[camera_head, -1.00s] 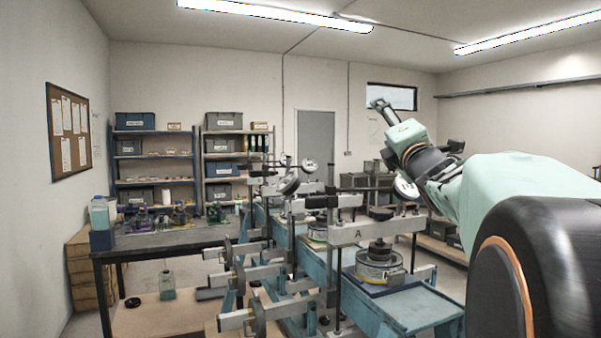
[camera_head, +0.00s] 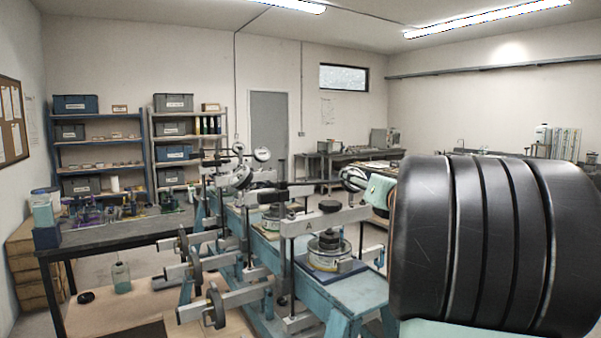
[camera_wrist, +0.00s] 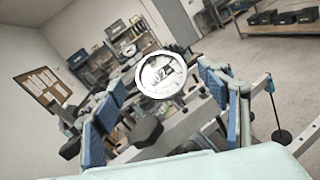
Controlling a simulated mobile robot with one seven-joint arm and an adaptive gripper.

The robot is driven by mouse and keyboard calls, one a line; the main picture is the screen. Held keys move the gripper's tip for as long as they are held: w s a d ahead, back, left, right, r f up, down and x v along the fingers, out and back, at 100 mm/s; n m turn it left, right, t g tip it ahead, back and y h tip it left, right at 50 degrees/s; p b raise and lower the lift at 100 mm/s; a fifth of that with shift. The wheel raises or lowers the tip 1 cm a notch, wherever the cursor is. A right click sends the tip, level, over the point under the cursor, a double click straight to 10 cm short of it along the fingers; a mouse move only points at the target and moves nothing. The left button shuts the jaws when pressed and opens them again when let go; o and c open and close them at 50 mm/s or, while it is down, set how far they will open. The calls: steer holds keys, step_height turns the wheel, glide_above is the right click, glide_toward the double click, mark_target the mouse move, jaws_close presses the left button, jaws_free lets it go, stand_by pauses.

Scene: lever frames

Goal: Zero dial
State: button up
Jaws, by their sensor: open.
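A round dial (camera_wrist: 162,75) with a white face and bright metal rim shows in the wrist view. It lies between the blue-padded fingers of my gripper (camera_wrist: 164,88), which are spread apart; I cannot tell whether they touch it. In the head view, a dial (camera_head: 353,179) stands at the right end of the nearest lever frame, marked A (camera_head: 305,226), beside my pale green arm. My fingers are hidden there. Its reading is too small to tell. More dials (camera_head: 262,154) stand on the frames behind.
Below lever A, a round cell with a black cap (camera_head: 328,243) sits on the blue bench (camera_head: 356,292). Weighted lever arms (camera_head: 215,303) stick out to the left. A dark side table (camera_head: 130,235) with bottles is at left. Floor shows behind the frames.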

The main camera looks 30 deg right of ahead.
steer(key=shift+p+x, duration=0.6)
steer(key=shift+x, duration=1.95)
steer(key=shift+c, duration=0.3)
steer(key=c, duration=1.1)
steer(key=shift+c, duration=0.2)
steer(key=shift+a+b, duration=0.1)
steer(key=shift+b, duration=0.25)
